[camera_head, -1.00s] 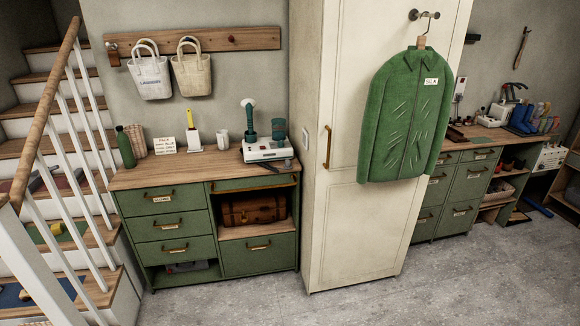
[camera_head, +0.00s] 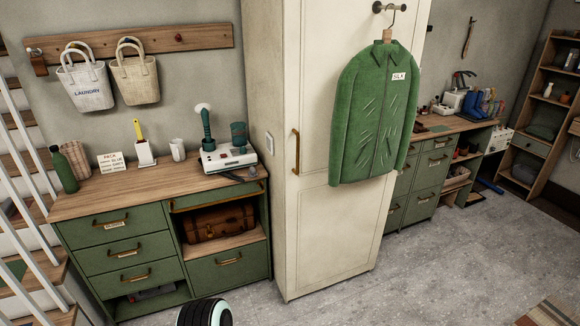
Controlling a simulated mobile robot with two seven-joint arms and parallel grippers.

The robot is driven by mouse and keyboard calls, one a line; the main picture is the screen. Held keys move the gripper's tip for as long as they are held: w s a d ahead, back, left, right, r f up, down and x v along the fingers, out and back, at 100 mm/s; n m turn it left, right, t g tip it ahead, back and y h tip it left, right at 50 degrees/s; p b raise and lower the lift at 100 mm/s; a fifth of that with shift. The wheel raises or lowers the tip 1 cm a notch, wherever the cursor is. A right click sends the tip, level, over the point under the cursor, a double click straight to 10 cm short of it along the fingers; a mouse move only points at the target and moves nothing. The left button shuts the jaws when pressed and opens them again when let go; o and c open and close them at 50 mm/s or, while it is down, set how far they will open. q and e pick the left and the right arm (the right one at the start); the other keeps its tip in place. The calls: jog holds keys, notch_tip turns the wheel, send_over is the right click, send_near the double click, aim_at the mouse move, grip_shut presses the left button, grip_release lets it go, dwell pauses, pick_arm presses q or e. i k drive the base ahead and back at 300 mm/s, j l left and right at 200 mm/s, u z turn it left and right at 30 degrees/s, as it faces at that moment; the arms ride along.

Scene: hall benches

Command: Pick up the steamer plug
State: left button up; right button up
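A steamer (camera_head: 228,158) with a white base, a dark green upright wand and a dark green tank stands at the right end of the green bench's wooden top. A small dark item (camera_head: 240,176) lies at its front edge; I cannot tell whether it is the plug. A white wall plate (camera_head: 269,141) is on the side of the tall cabinet, right of the steamer. Neither gripper is in view. A rounded black part of mine with a pale teal ring shows at the bottom edge, without fingers.
The green drawer bench (camera_head: 110,198) also carries a green bottle (camera_head: 64,170), a note card (camera_head: 111,162), a brush in a white holder (camera_head: 144,148) and a cup (camera_head: 178,149). A tall cream cabinet (camera_head: 310,240) with a green jacket (camera_head: 375,115) stands to its right. Grey floor is open at right.

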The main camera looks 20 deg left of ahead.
aim_at(253, 172)
jog(key=i+j+z, duration=0.15)
jog(key=j, duration=0.15)
jog(key=i+j+z, duration=0.2)
jog(key=j, duration=0.15)
jog(key=j+z, duration=0.15)
jog(key=j, duration=0.15)
jog(key=i+j, duration=0.1)
jog(key=j, duration=0.25)
jog(key=j+z, duration=0.1)
jog(key=j, duration=0.25)
jog(key=i+j, duration=0.15)
jog(key=j, duration=0.2)
jog(key=z, duration=0.05)
